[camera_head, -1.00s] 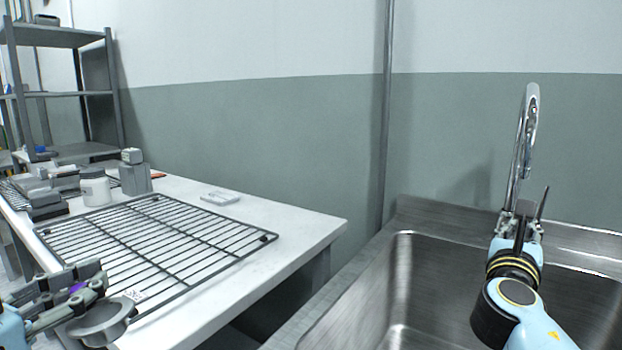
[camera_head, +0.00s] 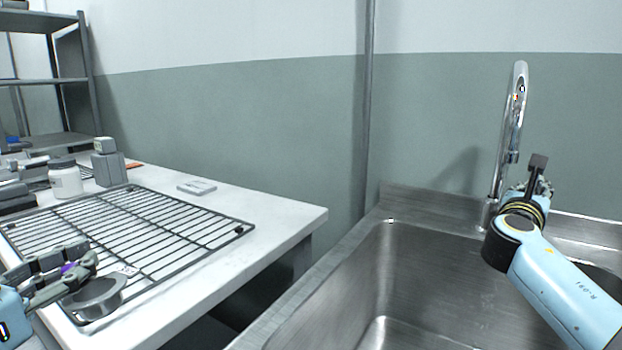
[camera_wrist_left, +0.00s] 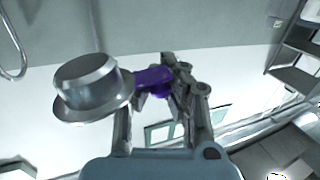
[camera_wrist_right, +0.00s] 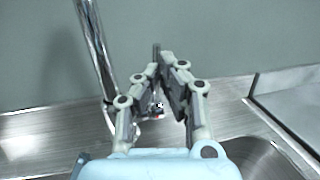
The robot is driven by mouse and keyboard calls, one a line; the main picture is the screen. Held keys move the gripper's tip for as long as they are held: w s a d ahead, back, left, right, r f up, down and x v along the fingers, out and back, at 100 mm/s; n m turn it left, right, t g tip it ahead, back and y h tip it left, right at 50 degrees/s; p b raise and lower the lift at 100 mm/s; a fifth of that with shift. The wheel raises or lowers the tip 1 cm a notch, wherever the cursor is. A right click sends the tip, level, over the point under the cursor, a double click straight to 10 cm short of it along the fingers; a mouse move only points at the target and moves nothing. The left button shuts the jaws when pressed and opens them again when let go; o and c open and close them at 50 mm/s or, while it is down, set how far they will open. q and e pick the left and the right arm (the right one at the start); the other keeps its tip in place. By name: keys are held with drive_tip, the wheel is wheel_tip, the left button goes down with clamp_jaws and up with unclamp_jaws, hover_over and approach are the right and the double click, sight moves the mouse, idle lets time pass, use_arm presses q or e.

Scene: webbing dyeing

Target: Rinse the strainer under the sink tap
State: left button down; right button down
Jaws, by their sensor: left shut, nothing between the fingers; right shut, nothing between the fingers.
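The strainer (camera_head: 96,297), a small grey metal cup with a purple handle, is at the lower left, over the near edge of the rack. My left gripper (camera_head: 88,262) is closed around the handle; the bowl sticks out beside the fingers. The left wrist view shows the bowl (camera_wrist_left: 90,88) and handle (camera_wrist_left: 150,78). The chrome tap (camera_head: 511,125) stands at the back of the steel sink (camera_head: 425,270); no water shows. My right gripper (camera_head: 540,172) is closed by the tap's base, its fingertips pointing up. The tap's lower part shows behind the fingers in the right wrist view.
A black wire rack (camera_head: 170,235) lies on the white table (camera_head: 285,222). A narrow gap separates table and sink. The basin looks empty.

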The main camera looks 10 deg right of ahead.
drive_tip(key=shift+w+d, duration=0.3)
drive_tip(key=shift+d, duration=0.1)
